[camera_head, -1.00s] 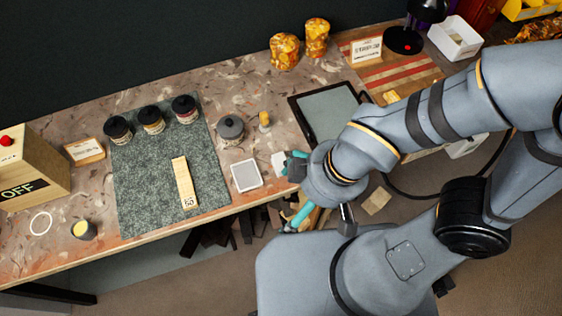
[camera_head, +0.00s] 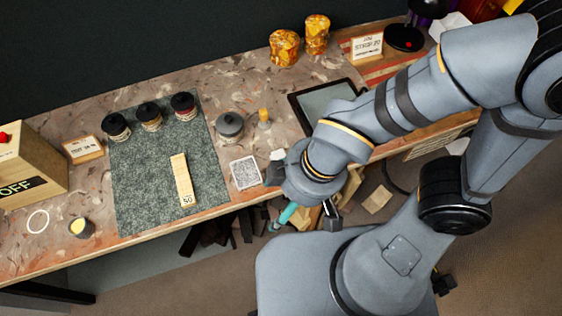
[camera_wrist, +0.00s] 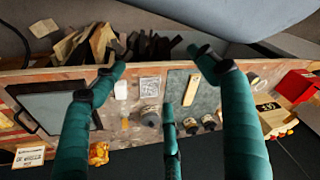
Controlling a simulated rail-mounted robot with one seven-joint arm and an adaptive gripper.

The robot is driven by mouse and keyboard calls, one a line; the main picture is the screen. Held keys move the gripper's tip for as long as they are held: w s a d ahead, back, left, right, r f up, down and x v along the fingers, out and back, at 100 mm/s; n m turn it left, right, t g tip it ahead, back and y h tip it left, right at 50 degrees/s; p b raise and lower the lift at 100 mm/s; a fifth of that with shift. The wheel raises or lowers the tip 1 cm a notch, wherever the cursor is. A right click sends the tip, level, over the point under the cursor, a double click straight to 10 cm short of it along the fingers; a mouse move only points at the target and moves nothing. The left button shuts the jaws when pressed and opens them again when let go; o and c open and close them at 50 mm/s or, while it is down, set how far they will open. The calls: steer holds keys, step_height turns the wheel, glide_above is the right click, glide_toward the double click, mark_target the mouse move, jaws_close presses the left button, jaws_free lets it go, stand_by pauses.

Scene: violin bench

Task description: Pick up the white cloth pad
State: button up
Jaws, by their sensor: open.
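A small white pad (camera_wrist: 121,89), which looks like the cloth pad, lies on the bench near its front edge in the wrist view. In the head view only a sliver of it (camera_head: 277,155) shows beside my gripper. My gripper (camera_wrist: 162,75) has its teal fingers spread wide with nothing between them. In the wrist view the pad appears between the left finger and the middle one, apart from both. In the head view my gripper (camera_head: 279,192) is at the bench's front edge, partly hidden by my wrist.
A pale patterned square (camera_head: 245,173) lies left of the pad. A grey lidded pot (camera_head: 230,126) and a small yellow-topped item (camera_head: 264,118) stand behind. A dark-framed tray (camera_head: 328,100) lies to the right. A green mat (camera_head: 150,180) holds jars and a wooden strip (camera_head: 183,180).

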steer(key=w+a+f+h+b, duration=0.2)
steer(key=w+a+f+b, duration=0.2)
steer(key=w+a+f, duration=0.6)
steer(key=n+h+b, duration=0.1)
steer(key=n+h, duration=0.5)
steer(key=n, duration=0.2)
glide_toward(280, 158)
steer(key=d+f, duration=0.2)
steer(key=shift+s+d+f+n, duration=0.1)
steer(key=shift+s+f+n, duration=0.25)
steer(key=shift+n, duration=0.05)
steer(key=shift+y, duration=0.3)
steer(key=shift+w+a+x, duration=0.1)
steer(key=shift+w+x, duration=0.05)
steer(key=shift+x, duration=0.8)
steer(key=shift+w+a+x, duration=0.1)
steer(key=shift+x, duration=0.85)
steer(key=shift+w+a+x, duration=0.1)
steer(key=shift+w+x, duration=0.05)
steer(key=shift+x, duration=0.75)
steer(key=shift+f, duration=0.1)
steer(key=shift+c, duration=0.2)
steer(key=c, duration=1.1)
